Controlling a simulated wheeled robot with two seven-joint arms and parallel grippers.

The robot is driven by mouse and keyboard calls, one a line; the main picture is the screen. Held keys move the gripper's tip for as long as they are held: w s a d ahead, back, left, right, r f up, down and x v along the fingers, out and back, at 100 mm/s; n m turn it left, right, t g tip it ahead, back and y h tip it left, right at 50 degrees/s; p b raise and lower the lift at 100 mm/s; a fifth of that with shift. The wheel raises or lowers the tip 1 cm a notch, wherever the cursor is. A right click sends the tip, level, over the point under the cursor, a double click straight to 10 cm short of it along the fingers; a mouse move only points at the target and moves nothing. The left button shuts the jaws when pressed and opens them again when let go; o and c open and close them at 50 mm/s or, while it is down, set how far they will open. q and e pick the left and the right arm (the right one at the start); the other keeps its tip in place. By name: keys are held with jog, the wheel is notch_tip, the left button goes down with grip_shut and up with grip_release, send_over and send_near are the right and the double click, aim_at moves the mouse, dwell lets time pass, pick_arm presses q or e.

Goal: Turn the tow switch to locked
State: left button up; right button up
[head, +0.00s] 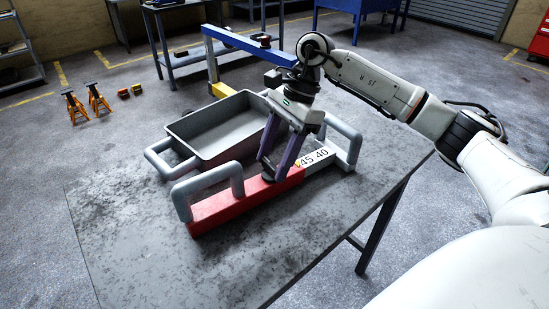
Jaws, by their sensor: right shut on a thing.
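A long bar with a red half (222,208) and a white half (318,158) marked "45 40" lies across the table, with grey looped handles at its ends. My right gripper (272,174) reaches down onto the top of the bar, where the red meets the white. Its purple fingers are shut on a small dark part there, which looks like the tow switch (275,179). The fingers hide most of this part, so its setting cannot be read. A small yellow mark (298,163) shows just right of the fingers. My left gripper is not in view.
A grey tray (190,141) with tube handles stands behind the bar. The dark tabletop (130,240) is clear in front and at left. A blue and yellow frame (240,42) rises behind. Orange jack stands (97,99) are on the floor.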

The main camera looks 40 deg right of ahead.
jog(key=shift+n, duration=0.3)
jog(key=o, duration=1)
jog(key=shift+o, duration=0.2)
jog(key=shift+r, duration=0.15)
jog(key=v, duration=1)
jog(key=shift+w, duration=0.1)
